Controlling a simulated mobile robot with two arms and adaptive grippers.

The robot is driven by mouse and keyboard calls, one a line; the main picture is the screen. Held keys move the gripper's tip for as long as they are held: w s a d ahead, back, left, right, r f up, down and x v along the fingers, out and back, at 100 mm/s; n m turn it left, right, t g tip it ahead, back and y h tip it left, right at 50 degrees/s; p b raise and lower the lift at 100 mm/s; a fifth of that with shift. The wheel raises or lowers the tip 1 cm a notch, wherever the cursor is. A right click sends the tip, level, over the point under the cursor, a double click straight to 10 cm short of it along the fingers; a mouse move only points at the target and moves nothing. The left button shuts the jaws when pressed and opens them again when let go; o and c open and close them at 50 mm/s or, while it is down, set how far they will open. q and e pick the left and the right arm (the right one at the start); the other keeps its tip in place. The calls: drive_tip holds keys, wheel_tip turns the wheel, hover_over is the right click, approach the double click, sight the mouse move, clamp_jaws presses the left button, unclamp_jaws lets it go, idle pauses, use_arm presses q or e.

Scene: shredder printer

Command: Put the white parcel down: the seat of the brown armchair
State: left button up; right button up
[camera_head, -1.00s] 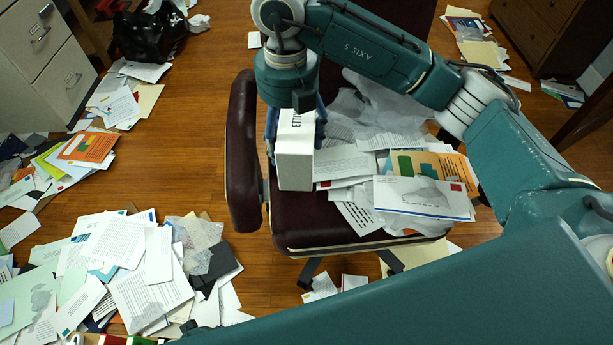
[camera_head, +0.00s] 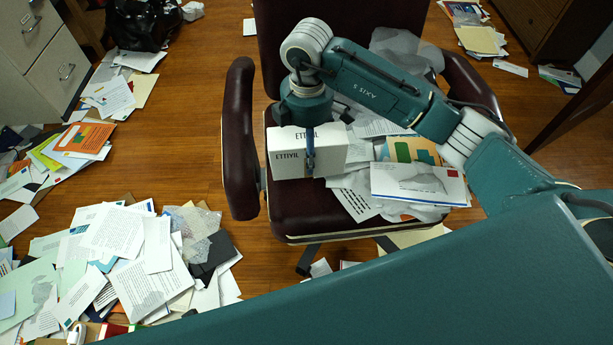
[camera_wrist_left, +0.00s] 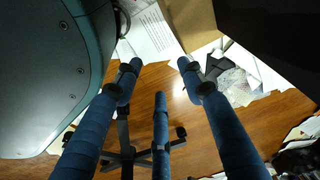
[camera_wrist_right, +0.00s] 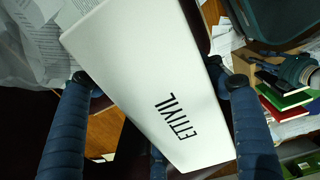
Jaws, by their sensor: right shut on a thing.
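The white parcel (camera_head: 285,158), a box with black lettering, is held in my right gripper (camera_head: 310,150) over the left part of the armchair's seat. In the right wrist view the parcel (camera_wrist_right: 150,80) lies between the blue fingers of the right gripper (camera_wrist_right: 158,84). The dark brown armchair (camera_head: 238,140) has a bare seat (camera_head: 300,218) at its front left. I cannot tell whether the parcel touches the seat. My left gripper (camera_wrist_left: 160,75) is open and empty above the wooden floor in the left wrist view; it is not seen in the head view.
Envelopes (camera_head: 420,184) and papers cover the seat's middle and right, with crumpled wrapping (camera_head: 405,50) behind. Papers (camera_head: 125,250) litter the floor at left. A cabinet (camera_head: 55,70) stands at upper left. Bare floor (camera_head: 185,130) lies left of the chair.

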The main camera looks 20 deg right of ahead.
wheel_tip(320, 180, down, 13)
drive_tip(key=shift+f+b, duration=0.1)
drive_tip(key=shift+b, duration=0.85)
use_arm(q)
drive_tip(key=w+r, duration=0.3)
drive_tip(key=r, duration=0.4)
drive_tip(key=shift+w+d, duration=0.2)
use_arm(e)
drive_tip(key=shift+w+f, duration=0.1)
drive_tip(key=shift+f, duration=0.35)
drive_tip(key=o, duration=1.9)
drive_tip(key=shift+f, duration=0.2)
use_arm(q)
drive_tip(key=shift+r, duration=0.1)
use_arm(e)
drive_tip(key=shift+o, duration=0.2)
drive_tip(key=shift+r, duration=0.1)
drive_tip(key=shift+r, duration=0.25)
use_arm(q)
drive_tip(key=s+f+p, duration=0.1)
drive_tip(key=s+f, duration=0.2)
drive_tip(key=f, duration=0.3)
drive_tip(key=shift+a+f+p, duration=0.2)
drive_tip(key=shift+f+p, duration=0.05)
drive_tip(key=shift+p, duration=0.15)
use_arm(e)
wheel_tip(320, 180, up, 12)
drive_tip(key=shift+f, duration=0.15)
